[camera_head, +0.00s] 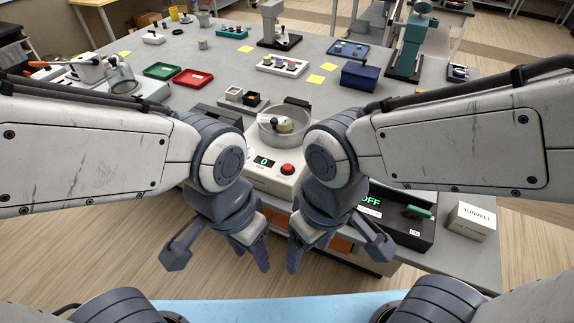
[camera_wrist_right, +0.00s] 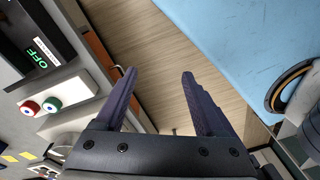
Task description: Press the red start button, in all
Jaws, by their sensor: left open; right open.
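A red button (camera_head: 288,169) sits on the sloped front of a white device (camera_head: 262,182) with a round bowl (camera_head: 286,128) and a display reading 0.
A black device reading OFF (camera_head: 395,220), with a green lever, stands at the right front, beside a white box (camera_head: 472,220). Green (camera_head: 162,71) and red (camera_head: 194,78) trays and a blue box (camera_head: 360,77) lie farther back. My forearms hide parts of the bench.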

